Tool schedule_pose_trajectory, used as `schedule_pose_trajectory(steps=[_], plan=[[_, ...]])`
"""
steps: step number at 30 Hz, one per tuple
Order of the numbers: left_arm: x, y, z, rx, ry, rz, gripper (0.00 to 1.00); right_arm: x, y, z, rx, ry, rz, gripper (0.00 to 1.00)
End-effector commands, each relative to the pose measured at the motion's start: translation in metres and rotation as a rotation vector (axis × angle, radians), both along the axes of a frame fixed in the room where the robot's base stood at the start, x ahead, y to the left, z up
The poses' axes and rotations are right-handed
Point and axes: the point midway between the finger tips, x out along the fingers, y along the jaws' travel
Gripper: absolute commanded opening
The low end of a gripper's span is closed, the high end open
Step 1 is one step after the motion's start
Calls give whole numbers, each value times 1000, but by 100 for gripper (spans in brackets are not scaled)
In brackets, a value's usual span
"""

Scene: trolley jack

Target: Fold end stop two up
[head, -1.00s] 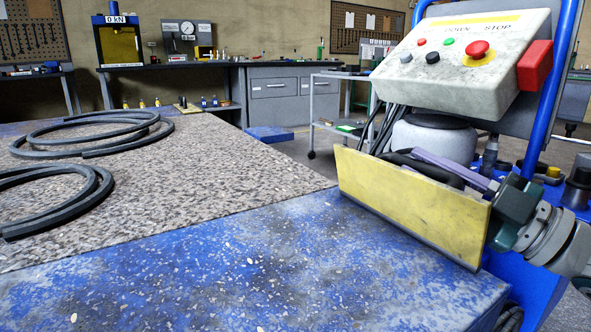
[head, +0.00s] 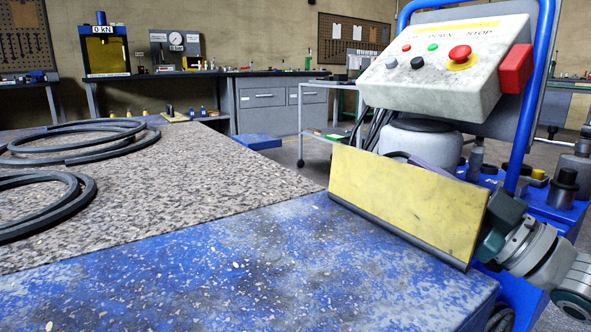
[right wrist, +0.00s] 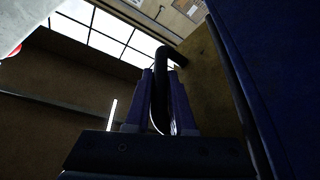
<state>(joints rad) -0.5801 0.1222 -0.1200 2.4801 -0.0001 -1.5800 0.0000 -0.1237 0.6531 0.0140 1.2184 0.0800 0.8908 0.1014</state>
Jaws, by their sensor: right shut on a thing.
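The end stop (head: 405,205) is a yellow plate with a dark lower edge, at the right-hand edge of the blue platform (head: 250,270) in the head view. It stands tilted up from that edge. My right gripper (head: 432,166) reaches in from the right, behind the plate, which hides most of its fingers. In the right wrist view my right gripper (right wrist: 162,85) has its purple fingers closed around a black curved handle (right wrist: 161,58). In the head view that handle is mostly hidden behind the plate. My left gripper is not in view.
A control box (head: 447,68) with buttons hangs on a blue tube frame (head: 530,110) just above and behind the plate. Black hoses (head: 40,200) lie on the speckled platform surface at left. A grey trolley (head: 331,120) and benches stand behind.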

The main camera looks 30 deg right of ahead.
Motion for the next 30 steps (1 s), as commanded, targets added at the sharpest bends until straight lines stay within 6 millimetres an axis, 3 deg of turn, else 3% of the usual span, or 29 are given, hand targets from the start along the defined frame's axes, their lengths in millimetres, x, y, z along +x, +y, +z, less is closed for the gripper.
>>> schedule_pose_trajectory(steps=[3, 4, 11, 20, 23, 30], plan=[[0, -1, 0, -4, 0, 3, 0, 0, -1, -2, 1, 5, -3, 0], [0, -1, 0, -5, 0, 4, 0, 0, -1, -2, 1, 5, -3, 26], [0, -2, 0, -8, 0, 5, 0, 0, 0, -2, 0, 4, -2, 52], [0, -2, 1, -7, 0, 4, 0, -3, -1, -2, -1, 5, -2, 52], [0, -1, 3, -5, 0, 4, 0, -13, -4, -6, -1, 7, -2, 52], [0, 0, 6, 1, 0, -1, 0, -57, -16, -24, -1, 10, -4, 52]])
